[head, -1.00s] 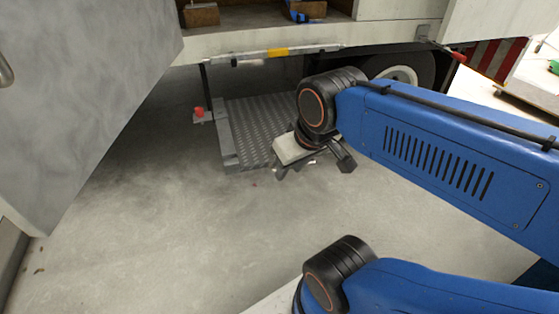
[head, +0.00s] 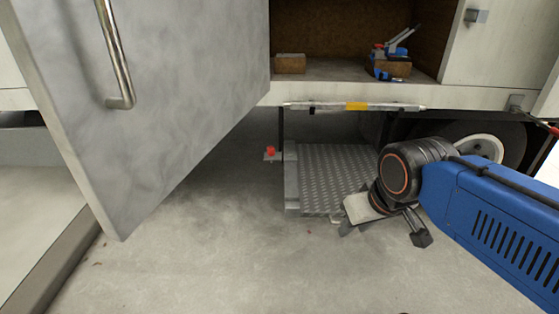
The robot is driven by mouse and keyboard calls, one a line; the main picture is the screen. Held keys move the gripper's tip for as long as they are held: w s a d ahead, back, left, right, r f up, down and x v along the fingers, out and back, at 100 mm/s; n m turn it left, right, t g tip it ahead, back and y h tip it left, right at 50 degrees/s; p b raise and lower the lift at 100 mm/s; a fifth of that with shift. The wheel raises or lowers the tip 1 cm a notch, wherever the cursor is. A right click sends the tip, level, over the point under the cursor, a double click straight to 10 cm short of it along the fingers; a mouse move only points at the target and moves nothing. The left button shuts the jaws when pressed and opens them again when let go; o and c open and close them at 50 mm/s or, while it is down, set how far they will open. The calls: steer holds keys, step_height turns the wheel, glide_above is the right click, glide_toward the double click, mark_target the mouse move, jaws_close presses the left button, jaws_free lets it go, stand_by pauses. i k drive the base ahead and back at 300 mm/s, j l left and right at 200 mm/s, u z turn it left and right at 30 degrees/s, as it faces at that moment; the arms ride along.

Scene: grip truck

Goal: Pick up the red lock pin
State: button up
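The red lock pin (head: 270,151) shows as a small red knob on a grey bracket at the left of the metal step plate, below the truck body. My gripper (head: 384,233) is to the right of the pin and lower in the picture, in front of the plate's right side. Its two dark fingers are spread apart, with nothing seen between them. My gripper and the pin are clearly apart. The pin's lower part is too small to make out.
The ribbed step plate (head: 338,170) sits low under the truck. A grey door with a handle (head: 120,70) hangs open at the left. A wheel (head: 478,147) is behind my arm. Wooden blocks (head: 290,64) and blue tools (head: 397,52) lie in the truck compartment. The concrete floor in front is clear.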

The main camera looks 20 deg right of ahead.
mark_target(271, 149)
steer(key=i+z, duration=0.45)
steer(key=i, duration=0.8)
